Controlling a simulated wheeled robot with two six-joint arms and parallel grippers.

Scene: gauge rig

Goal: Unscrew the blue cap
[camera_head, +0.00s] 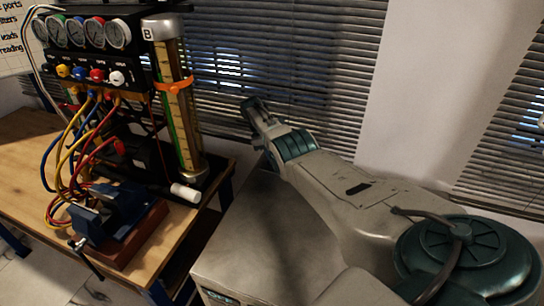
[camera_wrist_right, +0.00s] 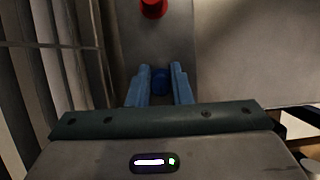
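The gauge rig (camera_head: 92,50) stands on the bench at the left of the head view. Its front carries a row of knobs or caps, with a blue one (camera_head: 80,73) between a yellow and a red one. My right gripper (camera_head: 252,106) is right of the rig, near the blinds. In the right wrist view a small round blue cap (camera_wrist_right: 160,82) sits between the two fingers of my right gripper (camera_wrist_right: 161,75). The fingers are very close to its sides; I cannot tell whether they grip it. My left gripper is not in view.
A red cap (camera_wrist_right: 153,8) is beyond the fingers in the wrist view. A tall graduated column (camera_head: 176,105) with an orange clamp rises at the rig's right side. Coloured hoses and a blue vise (camera_head: 105,212) are in front. Window blinds (camera_head: 270,60) are behind.

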